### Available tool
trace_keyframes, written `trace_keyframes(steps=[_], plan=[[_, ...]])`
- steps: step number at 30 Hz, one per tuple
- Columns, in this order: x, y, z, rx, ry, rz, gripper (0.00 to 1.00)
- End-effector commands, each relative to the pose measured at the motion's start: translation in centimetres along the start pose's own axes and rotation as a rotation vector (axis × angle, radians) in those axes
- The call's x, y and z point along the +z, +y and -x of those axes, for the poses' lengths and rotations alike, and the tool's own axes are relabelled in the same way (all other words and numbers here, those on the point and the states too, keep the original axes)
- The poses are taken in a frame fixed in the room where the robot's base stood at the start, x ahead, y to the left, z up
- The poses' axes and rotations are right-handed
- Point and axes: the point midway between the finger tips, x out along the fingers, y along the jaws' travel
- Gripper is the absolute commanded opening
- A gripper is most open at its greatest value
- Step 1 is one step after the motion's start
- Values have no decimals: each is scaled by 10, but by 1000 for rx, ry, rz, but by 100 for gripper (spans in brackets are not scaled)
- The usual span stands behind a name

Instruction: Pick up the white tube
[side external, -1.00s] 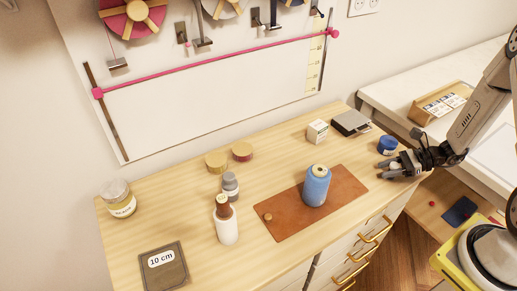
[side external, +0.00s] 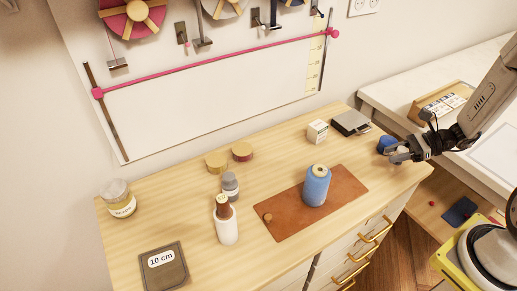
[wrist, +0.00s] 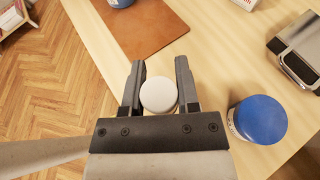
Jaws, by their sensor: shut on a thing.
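My gripper (side external: 393,153) is at the right end of the wooden desk, beside the blue-lidded jar (side external: 384,143). In the wrist view, a round white top (wrist: 158,95), which I take for the white tube, sits between the two fingers of my gripper (wrist: 159,85). The fingers are shut on it. Its lower body is hidden beneath the top, and I cannot make it out in the side view. I cannot tell whether it is clear of the desk.
The blue-lidded jar (wrist: 258,118) stands close to the right finger. A brown leather mat (side external: 345,187) carries a blue thread spool (side external: 316,188). A small white box (side external: 317,131) and a dark metal-topped box (side external: 350,123) stand further back. The desk edge is close by.

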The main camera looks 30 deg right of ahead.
Motion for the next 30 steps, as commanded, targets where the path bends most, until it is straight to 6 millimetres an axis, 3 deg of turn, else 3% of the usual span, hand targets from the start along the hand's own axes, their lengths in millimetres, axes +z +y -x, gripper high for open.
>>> trace_keyframes(steps=[12,30], plan=[[33,0,14,0,0,0,0],[36,0,15,0,0,0,0]])
